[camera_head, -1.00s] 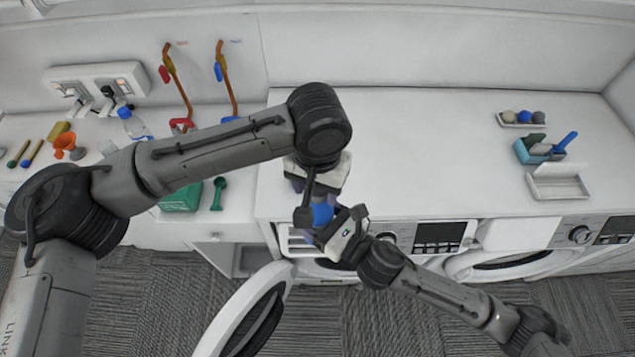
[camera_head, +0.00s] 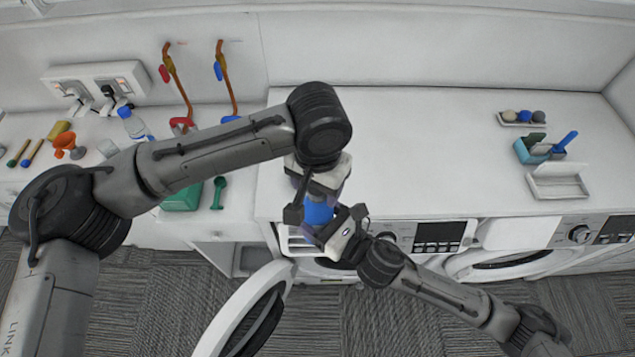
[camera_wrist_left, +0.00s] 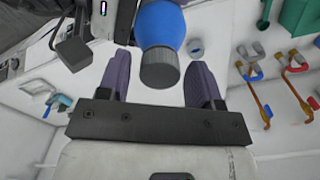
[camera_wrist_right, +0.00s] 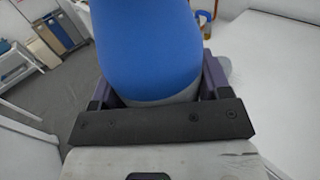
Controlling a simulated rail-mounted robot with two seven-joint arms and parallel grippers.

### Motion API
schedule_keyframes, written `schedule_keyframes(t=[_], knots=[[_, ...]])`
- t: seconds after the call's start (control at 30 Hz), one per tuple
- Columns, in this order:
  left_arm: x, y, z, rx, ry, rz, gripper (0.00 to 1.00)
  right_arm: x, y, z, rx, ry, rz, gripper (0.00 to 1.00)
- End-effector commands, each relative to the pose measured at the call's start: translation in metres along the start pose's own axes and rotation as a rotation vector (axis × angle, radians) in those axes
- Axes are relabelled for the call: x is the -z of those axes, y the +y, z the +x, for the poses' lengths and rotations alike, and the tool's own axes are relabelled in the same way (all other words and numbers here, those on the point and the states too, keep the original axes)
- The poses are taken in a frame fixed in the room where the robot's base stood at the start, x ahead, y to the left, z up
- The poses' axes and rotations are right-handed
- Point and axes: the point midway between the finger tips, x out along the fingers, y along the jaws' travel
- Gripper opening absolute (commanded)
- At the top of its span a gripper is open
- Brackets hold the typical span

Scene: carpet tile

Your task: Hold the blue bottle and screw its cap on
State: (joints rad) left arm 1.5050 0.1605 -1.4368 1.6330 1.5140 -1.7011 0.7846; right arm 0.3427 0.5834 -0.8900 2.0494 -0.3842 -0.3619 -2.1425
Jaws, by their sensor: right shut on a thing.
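The blue bottle (camera_head: 319,211) is held in the air in front of the counter, between my two grippers. Its dark grey ridged cap (camera_wrist_left: 160,70) sits at the bottle's end in the left wrist view; how tightly it sits I cannot tell. My left gripper (camera_head: 314,190) is open, with its purple fingers on either side of the cap and visible gaps to it. My right gripper (camera_head: 326,228) is shut on the bottle's body, which fills the right wrist view (camera_wrist_right: 150,50). The left gripper hides the cap in the head view.
A white counter (camera_head: 430,140) stands behind, with washing machines below. An open round door (camera_head: 245,315) juts out at the lower left. A clear bottle with a blue cap (camera_head: 134,125), an orange funnel (camera_head: 66,143) and a tray of balls (camera_head: 522,118) stand clear of my grippers.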

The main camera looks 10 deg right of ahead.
Motion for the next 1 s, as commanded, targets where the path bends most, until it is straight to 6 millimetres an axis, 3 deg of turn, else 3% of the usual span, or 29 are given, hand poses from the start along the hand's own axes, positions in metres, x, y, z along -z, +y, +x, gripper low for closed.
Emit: schedule_keyframes(t=[0.37, 0.8, 1.0], knots=[[0.0, 0.0, -0.003, 0.0, 0.001, -0.001, 0.65, -0.002, 0.0, 0.0, -0.001, -0.003, -0.001, 0.04], [0.0, 0.0, -0.044, -0.001, 0.001, -0.001, 0.65, -0.001, 0.0, 0.0, -0.001, -0.003, -0.001, 0.04], [0.0, 0.0, -0.046, -0.001, 0.0, -0.001, 0.65, -0.001, 0.0, 0.0, -0.001, -0.003, -0.001, 0.04]])
